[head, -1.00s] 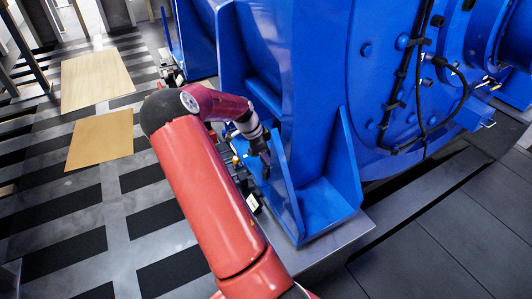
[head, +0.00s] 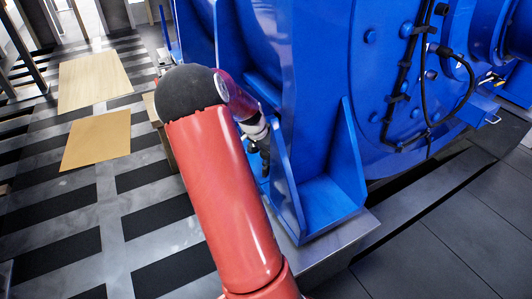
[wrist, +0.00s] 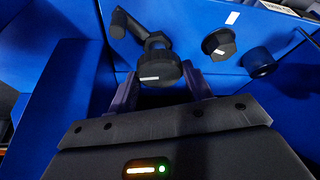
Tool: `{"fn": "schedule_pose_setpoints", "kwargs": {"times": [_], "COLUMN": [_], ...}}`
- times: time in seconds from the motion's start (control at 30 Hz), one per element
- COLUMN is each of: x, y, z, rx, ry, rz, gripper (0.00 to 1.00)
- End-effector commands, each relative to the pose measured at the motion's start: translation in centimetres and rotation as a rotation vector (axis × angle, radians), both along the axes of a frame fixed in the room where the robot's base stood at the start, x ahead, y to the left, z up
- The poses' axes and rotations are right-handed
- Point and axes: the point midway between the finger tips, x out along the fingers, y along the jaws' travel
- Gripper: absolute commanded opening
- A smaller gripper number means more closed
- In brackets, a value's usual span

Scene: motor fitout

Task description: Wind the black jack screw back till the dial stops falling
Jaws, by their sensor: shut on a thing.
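The black jack screw (wrist: 159,68), a round knob with a white label, sits on the blue motor foot in the wrist view. My gripper (wrist: 160,88) is shut on it, with one finger at each side of the knob. In the head view my gripper (head: 265,160) is a small dark shape beside the blue bracket (head: 325,200). The jack screw is hidden there behind my arm and the bracket. I cannot make out a dial in either view.
A black hex bolt head (wrist: 218,42) and a black round part (wrist: 257,61) stand right of the jack screw. A black cylinder (wrist: 126,23) is at upper left. Blue walls flank the gripper closely. Tan floor panels (head: 96,138) lie to the left.

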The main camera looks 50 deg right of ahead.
Motion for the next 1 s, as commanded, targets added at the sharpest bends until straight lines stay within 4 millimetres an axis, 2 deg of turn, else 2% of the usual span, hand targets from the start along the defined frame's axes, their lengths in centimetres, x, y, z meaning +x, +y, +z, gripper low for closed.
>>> {"fn": "schedule_pose_setpoints", "kwargs": {"times": [0.3, 0.83, 0.87, 1.0], "x": [-0.03, -0.04, -0.04, -0.05], "y": [-0.11, -0.13, -0.14, -0.11], "z": [0.09, 0.22, 0.23, 0.17], "rx": [-0.003, -0.003, -0.003, -0.002], "ry": [-0.004, -0.003, -0.003, -0.002], "rz": [0.126, 0.153, 0.153, 0.152], "gripper": [0.27, 0.27, 0.51, 0.69]}}
